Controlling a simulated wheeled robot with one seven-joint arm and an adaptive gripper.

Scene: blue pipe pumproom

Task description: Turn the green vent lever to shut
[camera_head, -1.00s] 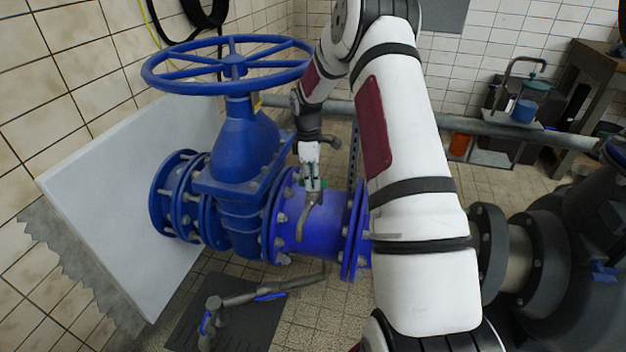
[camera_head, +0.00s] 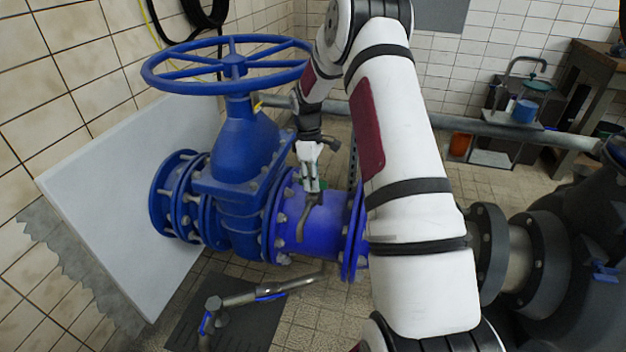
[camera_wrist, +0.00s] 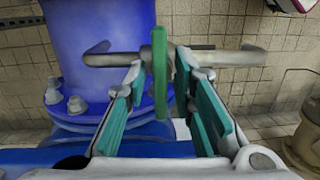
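The green vent lever (camera_wrist: 160,72) stands upright in the wrist view, crossing a grey metal vent pipe (camera_wrist: 110,60) with bent ends. My gripper (camera_wrist: 162,85) is open, with one teal-padded finger on each side of the lever. Gaps show between the lever and both pads. In the head view my gripper (camera_head: 311,184) points down at the vent fitting on top of the blue pipe (camera_head: 330,230). There only a small green bit of the lever (camera_head: 323,184) shows beside the fingers; the rest is hidden.
A blue valve with a large handwheel (camera_head: 232,66) stands left of my gripper. A grey horizontal pipe (camera_head: 480,127) runs behind. A dark pump (camera_head: 560,260) is at the right.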

